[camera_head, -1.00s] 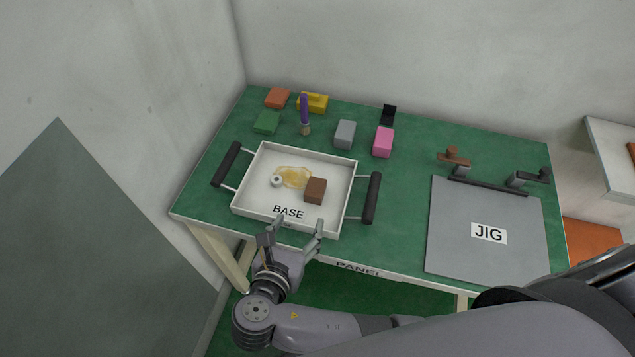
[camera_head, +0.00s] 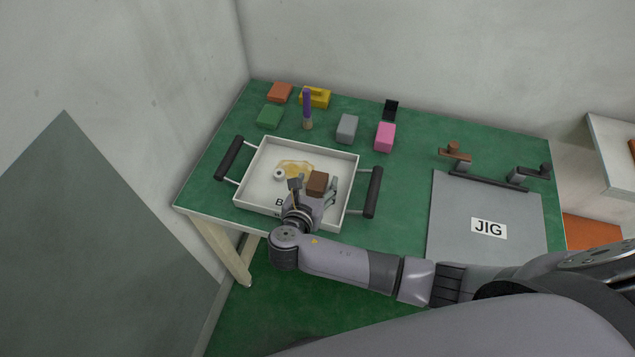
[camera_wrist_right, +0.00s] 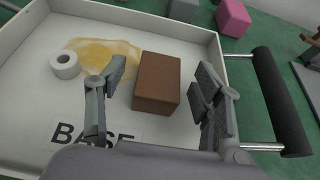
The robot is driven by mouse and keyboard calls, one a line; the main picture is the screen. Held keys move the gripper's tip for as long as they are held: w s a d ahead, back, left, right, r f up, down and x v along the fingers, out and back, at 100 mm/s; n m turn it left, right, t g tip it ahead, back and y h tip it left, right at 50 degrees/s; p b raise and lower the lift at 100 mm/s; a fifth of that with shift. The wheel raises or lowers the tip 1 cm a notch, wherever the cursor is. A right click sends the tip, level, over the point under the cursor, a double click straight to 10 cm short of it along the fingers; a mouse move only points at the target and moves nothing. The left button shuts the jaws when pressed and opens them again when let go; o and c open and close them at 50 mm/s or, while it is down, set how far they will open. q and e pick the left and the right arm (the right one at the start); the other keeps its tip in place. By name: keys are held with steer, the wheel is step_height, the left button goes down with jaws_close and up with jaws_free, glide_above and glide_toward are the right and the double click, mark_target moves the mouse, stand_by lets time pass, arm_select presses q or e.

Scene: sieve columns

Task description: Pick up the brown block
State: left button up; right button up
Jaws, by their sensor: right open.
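The brown block (camera_head: 317,182) sits in the white tray labelled BASE (camera_head: 257,165). In the right wrist view the brown block (camera_wrist_right: 157,82) stands on the tray floor, between and just beyond my open fingers. My right gripper (camera_head: 313,188) is over the tray with its fingers apart, one on each side of the block. In the right wrist view the gripper (camera_wrist_right: 160,100) shows gaps between both fingers and the block. My left gripper is not in view.
The tray also holds a white ring (camera_wrist_right: 64,66) and a yellowish patch (camera_wrist_right: 104,50). Black handles (camera_head: 373,192) flank the tray. A grey block (camera_head: 347,129), a pink block (camera_head: 385,137) and other items stand behind. A grey JIG plate (camera_head: 480,205) lies right.

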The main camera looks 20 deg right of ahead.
mark_target(316, 185)
steer(key=shift+w+d+f, duration=0.1)
steer(key=shift+w+d, duration=0.05)
steer(key=shift+c, duration=0.5)
steer(key=c, duration=1.2)
steer(key=shift+o, duration=0.2)
step_height(316, 185, up, 20)
steer(key=p, duration=0.1)
